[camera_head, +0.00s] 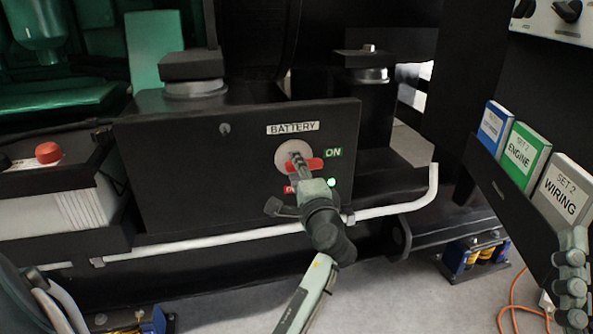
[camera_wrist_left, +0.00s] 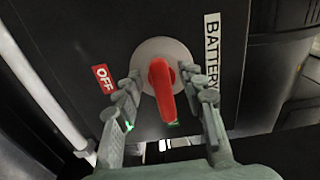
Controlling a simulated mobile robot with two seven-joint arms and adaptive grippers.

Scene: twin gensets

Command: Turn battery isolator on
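The battery isolator is a red handle (camera_head: 316,165) on a pale round base (camera_head: 284,152), on a black box front. A green ON label (camera_head: 333,153) is right of it; the red OFF label (camera_head: 289,189) below is partly hidden. The handle points about rightward in the head view. In the left wrist view the red handle (camera_wrist_left: 163,88) lies between the fingers of my left gripper (camera_wrist_left: 162,76), with gaps showing on both sides. In the head view my left gripper (camera_head: 298,162) covers part of the isolator. My right gripper (camera_head: 572,265) is at the lower right edge, its opening unclear.
A lit green lamp (camera_head: 332,182) is just below the handle. A white pipe (camera_head: 388,209) runs under the box. A battery with a red cap (camera_head: 48,152) stands at left. Several labelled binders, including WIRING (camera_head: 562,198), stand in a black holder at right.

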